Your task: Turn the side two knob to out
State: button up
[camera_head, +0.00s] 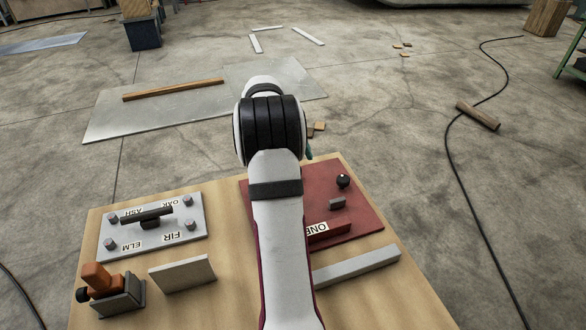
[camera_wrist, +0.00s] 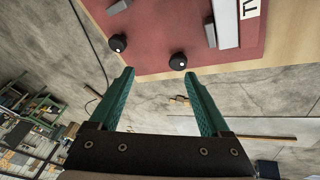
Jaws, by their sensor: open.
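In the wrist view, the red panel (camera_wrist: 150,35) carries two round black knobs, each with a pale dot: a left knob (camera_wrist: 117,43) and a right knob (camera_wrist: 178,61) near its edge.
A grey plate (camera_head: 190,221) with a dark bar handle and labels OAK, ASH, FIR and ELM lies left on the wooden board (camera_head: 235,280). An orange-brown clamp-like piece (camera_head: 100,280), a grey upright plate (camera_head: 182,274) and a grey bar (camera_head: 357,265) stand nearer.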

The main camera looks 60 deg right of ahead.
jog(key=w+d+f, duration=0.1)
jog(key=d+f, duration=0.1)
jog(key=f, duration=0.2)
jog(key=w+d+f+m+t, duration=0.1)
jog(key=d+f, duration=0.1)
jog(key=f, duration=0.2)
jog(key=w+d+f+m, duration=0.1)
jog(key=d+f, duration=0.2)
jog(key=f, duration=0.1)
jog(key=shift+f+t, duration=0.15)
jog(key=shift+t, duration=0.25)
grip_shut()
